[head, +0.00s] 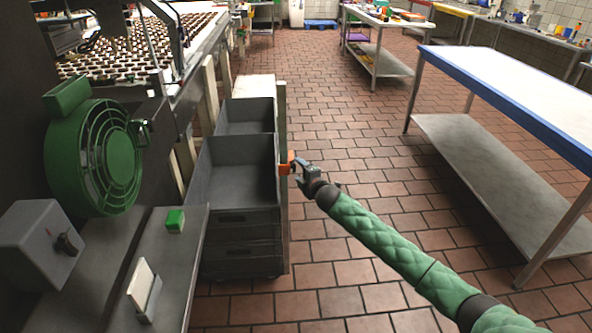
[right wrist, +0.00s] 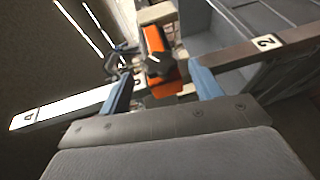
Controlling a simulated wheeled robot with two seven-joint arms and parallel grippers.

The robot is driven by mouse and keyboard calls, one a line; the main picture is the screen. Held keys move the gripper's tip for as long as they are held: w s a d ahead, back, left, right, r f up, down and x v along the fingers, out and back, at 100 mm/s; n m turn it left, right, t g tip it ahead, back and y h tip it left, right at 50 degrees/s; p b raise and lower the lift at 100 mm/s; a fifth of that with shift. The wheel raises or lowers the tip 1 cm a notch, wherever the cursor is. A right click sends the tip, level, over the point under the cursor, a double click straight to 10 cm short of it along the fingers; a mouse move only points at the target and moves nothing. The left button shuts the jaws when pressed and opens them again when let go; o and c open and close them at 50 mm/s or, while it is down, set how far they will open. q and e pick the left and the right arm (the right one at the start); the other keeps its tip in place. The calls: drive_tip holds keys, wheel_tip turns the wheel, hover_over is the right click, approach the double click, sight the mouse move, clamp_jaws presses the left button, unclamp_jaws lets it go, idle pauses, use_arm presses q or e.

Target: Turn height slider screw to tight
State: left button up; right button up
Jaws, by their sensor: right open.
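My right gripper (head: 299,170) reaches in from the right on a green-sleeved arm, up against an orange slider block (head: 286,160) beside the grey crates. In the right wrist view my right gripper (right wrist: 160,70) is open, with a blue-grey finger on each side of the orange block (right wrist: 154,40). A black knob (right wrist: 159,64), which looks like the height slider screw, sits on the block between the fingers. I cannot tell whether the fingers touch it. My left gripper is not in view.
Stacked grey crates (head: 238,215) stand left of the slider. A green fan (head: 97,158) and a grey box with a knob (head: 40,245) are at the left. A blue-edged table (head: 520,85) stands right. The tiled floor between is clear.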

drive_tip(key=shift+v, duration=1.4)
